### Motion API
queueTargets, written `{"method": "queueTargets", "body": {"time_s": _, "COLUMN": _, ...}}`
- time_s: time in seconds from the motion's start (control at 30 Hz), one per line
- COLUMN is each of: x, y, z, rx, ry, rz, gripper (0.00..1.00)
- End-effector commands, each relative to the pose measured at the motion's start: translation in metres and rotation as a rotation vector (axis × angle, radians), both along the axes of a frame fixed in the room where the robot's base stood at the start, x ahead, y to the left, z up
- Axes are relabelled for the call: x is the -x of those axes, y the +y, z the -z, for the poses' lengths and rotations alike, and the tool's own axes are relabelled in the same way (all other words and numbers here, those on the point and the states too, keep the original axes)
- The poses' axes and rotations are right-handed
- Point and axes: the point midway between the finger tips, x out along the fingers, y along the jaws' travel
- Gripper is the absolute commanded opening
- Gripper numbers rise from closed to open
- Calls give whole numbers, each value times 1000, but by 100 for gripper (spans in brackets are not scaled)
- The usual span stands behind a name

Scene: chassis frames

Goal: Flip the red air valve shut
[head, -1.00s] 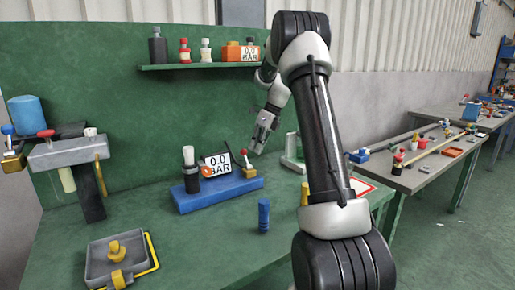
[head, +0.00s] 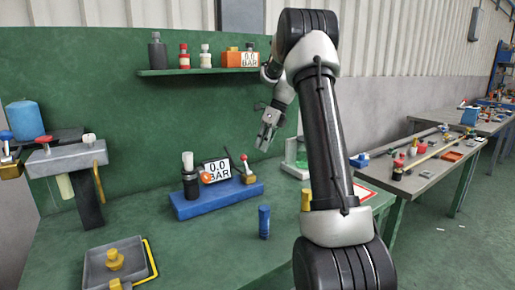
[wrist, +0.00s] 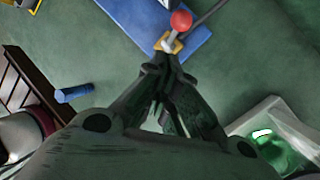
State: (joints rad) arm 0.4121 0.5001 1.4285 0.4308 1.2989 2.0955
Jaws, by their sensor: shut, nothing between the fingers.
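The air valve has a brass body (head: 248,178) and a lever with a red ball tip (head: 243,158). It stands at the right end of a blue base (head: 217,199) on the green bench. In the head view the lever looks nearly upright, tilted slightly left. The red ball (wrist: 181,20) and brass body (wrist: 170,42) also show in the wrist view, just beyond my fingertips. My gripper (head: 263,148) is shut and empty, above and to the right of the valve in the head view. Whether it touches the valve is unclear, but a gap shows.
A display reading 0.0 BAR (head: 217,169) and a dark bottle (head: 189,178) stand on the blue base. A blue cylinder (head: 264,222) stands in front. A green-and-white object (head: 298,158) is at right. A thin dark rod (head: 229,159) rises beside the valve.

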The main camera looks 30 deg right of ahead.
Motion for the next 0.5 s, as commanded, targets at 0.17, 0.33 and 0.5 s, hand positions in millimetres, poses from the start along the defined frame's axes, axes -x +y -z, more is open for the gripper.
{"method": "queueTargets", "body": {"time_s": 0.17, "x": 4, "y": -17, "z": -35, "rx": 2, "ry": -4, "rz": -1, "gripper": 0}}
{"method": "queueTargets", "body": {"time_s": 0.33, "x": -2, "y": -31, "z": -68, "rx": 2, "ry": -3, "rz": -2, "gripper": 0}}
{"method": "queueTargets", "body": {"time_s": 0.5, "x": -5, "y": -40, "z": -90, "rx": 1, "ry": -1, "rz": -2, "gripper": 0}}
